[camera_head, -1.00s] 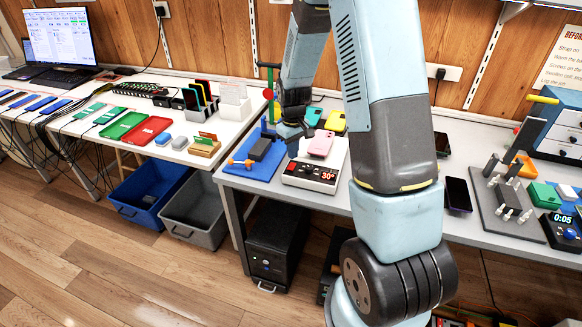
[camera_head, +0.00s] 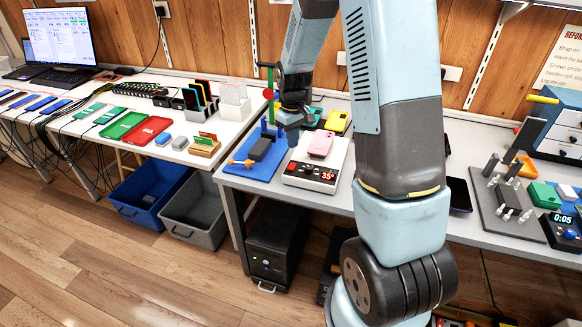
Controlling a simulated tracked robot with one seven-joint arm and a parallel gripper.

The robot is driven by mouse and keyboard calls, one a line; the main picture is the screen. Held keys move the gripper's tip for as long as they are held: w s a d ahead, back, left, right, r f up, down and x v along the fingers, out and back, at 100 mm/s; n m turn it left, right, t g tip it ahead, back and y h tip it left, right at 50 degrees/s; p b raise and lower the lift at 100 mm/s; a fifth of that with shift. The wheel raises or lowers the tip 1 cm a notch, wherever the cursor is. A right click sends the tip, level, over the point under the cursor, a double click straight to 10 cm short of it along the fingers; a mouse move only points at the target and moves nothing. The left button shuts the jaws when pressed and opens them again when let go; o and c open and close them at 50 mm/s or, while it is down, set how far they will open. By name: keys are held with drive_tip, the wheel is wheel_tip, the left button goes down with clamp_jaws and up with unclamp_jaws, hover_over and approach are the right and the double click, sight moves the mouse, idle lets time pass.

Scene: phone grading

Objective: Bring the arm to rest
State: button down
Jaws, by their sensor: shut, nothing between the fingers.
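My gripper (camera_head: 291,128) hangs at the end of my dark wrist above the back of the workbench, over the blue mat's right side and left of the pink phone. Its fingers are small and dark here, shut and empty. My pale blue arm rises from the lower right and bends over the bench, hiding part of it. The pink phone (camera_head: 321,144) lies on a white heating plate (camera_head: 318,163) whose red display reads 35°. A dark phone (camera_head: 260,149) sits on the blue mat (camera_head: 240,168), to the left of the plate.
A yellow case (camera_head: 337,121) lies behind the plate. A tool stand (camera_head: 509,202) and a timer (camera_head: 562,231) stand at the right. A green tray (camera_head: 121,125) and a red tray (camera_head: 148,130) lie on the left table. A blue bin (camera_head: 150,192) and a grey bin (camera_head: 200,212) are on the floor.

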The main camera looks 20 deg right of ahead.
drive_tip(key=s+r+m+t, duration=0.1)
drive_tip(key=s+r, duration=0.4)
drive_tip(key=r, duration=0.4)
drive_tip(key=s+r+m+t, duration=0.1)
drive_tip(key=s+r+t, duration=0.1)
drive_tip(key=s+r, duration=0.5)
drive_tip(key=s+r+m+t, duration=0.2)
drive_tip(key=s+r, duration=0.9)
drive_tip(key=s, duration=0.5)
drive_tip(key=shift+s+m+t, duration=0.15)
drive_tip(key=shift+m+t, duration=0.15)
drive_tip(key=shift+m, duration=0.1)
